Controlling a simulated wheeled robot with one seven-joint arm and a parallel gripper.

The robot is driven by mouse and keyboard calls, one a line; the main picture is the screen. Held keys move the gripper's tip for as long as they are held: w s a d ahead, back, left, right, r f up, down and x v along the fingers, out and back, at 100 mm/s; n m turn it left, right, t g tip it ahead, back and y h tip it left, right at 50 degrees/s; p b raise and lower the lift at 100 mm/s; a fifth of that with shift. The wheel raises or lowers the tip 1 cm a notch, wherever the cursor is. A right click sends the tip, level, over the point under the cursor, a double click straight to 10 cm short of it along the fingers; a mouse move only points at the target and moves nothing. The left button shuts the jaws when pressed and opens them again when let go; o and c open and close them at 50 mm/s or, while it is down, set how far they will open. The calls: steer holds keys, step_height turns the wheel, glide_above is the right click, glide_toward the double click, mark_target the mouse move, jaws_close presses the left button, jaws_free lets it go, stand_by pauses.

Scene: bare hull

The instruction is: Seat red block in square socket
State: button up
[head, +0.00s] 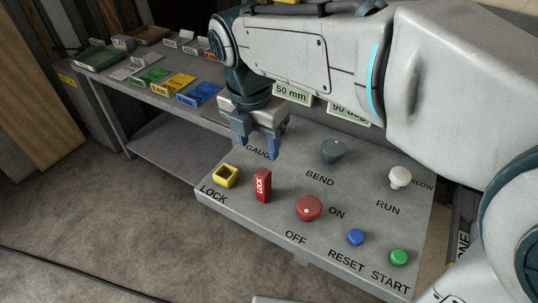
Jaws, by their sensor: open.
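The red block (262,185) is labelled LOCK and stands upright on the grey control panel. The square socket (226,176) is a yellow square frame with a dark opening, to the left of the block, above the panel's LOCK lettering. Nothing shows inside the socket's opening. My gripper (258,150) points down over the back left of the panel, near the GAUGE lettering. Its blue fingers are apart with nothing between them. In the picture it is above the red block and the socket, apart from both.
The panel (285,178) also carries a red knob (309,208), a dark green knob (333,150), a white knob (400,177), a blue button (355,237) and a green button (398,257). A side table (160,103) with coloured trays stands behind left. My arm covers the upper right.

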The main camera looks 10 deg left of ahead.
mark_target(262, 172)
steer(key=shift+a+f, duration=0.1)
steer(key=shift+f, duration=0.25)
steer(key=f, duration=0.4)
steer(key=w+f, duration=0.1)
steer(key=f, duration=0.2)
steer(key=shift+d, duration=0.35)
steer(key=shift+w+d+f+p, duration=0.15)
steer(key=shift+f+p, duration=0.2)
steer(key=shift+f, duration=1.15)
steer(key=shift+w+a+f+p, duration=0.1)
steer(key=shift+f+p, duration=0.2)
steer(key=shift+f, duration=1.15)
steer(key=c, duration=1.1)
